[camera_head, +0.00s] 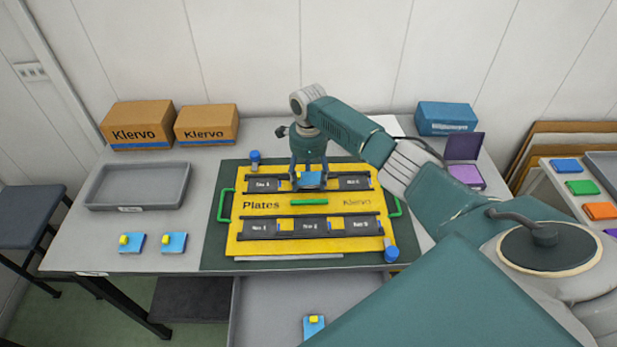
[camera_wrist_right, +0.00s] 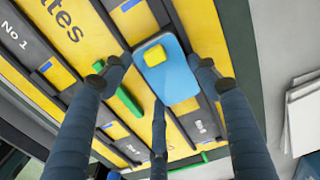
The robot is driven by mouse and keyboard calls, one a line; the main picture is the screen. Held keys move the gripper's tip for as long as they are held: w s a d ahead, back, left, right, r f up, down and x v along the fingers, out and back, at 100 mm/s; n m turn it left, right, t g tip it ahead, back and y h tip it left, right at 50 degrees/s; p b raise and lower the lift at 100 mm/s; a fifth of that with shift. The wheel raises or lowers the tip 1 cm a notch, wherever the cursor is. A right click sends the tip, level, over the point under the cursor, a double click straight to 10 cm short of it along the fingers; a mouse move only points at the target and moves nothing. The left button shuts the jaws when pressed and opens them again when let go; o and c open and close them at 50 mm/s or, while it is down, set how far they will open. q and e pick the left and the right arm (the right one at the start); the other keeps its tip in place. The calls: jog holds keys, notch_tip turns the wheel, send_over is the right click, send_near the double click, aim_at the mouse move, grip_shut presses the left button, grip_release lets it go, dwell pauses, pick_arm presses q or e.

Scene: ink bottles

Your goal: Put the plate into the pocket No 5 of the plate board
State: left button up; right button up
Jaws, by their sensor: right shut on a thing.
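The yellow plate board (camera_head: 345,240) lies on a dark green mat, with two dark rows of pockets. "No 1" is readable at the left edge of the right wrist view; some other labels are too small to read. My right gripper (camera_head: 310,178) points down over the middle of the far row. It is shut on a blue plate with a yellow knob (camera_wrist_right: 168,72), between its dark fingers. In the head view the plate (camera_head: 312,181) is partly hidden by the gripper. I cannot tell whether it touches the pocket. My left gripper is out of view.
Two blue plates with yellow knobs (camera_head: 131,243) (camera_head: 174,243) lie on the table at left, below a grey tray (camera_head: 137,205). Another lies in the lower grey tray (camera_head: 313,325). Green handles (camera_head: 224,206) and blue knobs (camera_head: 391,254) edge the board. Boxes (camera_head: 207,124) stand behind.

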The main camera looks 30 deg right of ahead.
jog(key=shift+f, duration=0.3)
jog(key=shift+f, duration=0.1)
jog(key=shift+s+a+f, duration=0.2)
jog(key=shift+s+f, duration=0.2)
jog(key=shift+f, duration=0.05)
jog(key=o, duration=1.1)
jog(key=shift+f, duration=0.1)
jog(key=shift+o, duration=0.4)
jog(key=shift+w+d+f, duration=0.15)
jog(key=shift+f, duration=0.05)
jog(key=shift+r, duration=0.2)
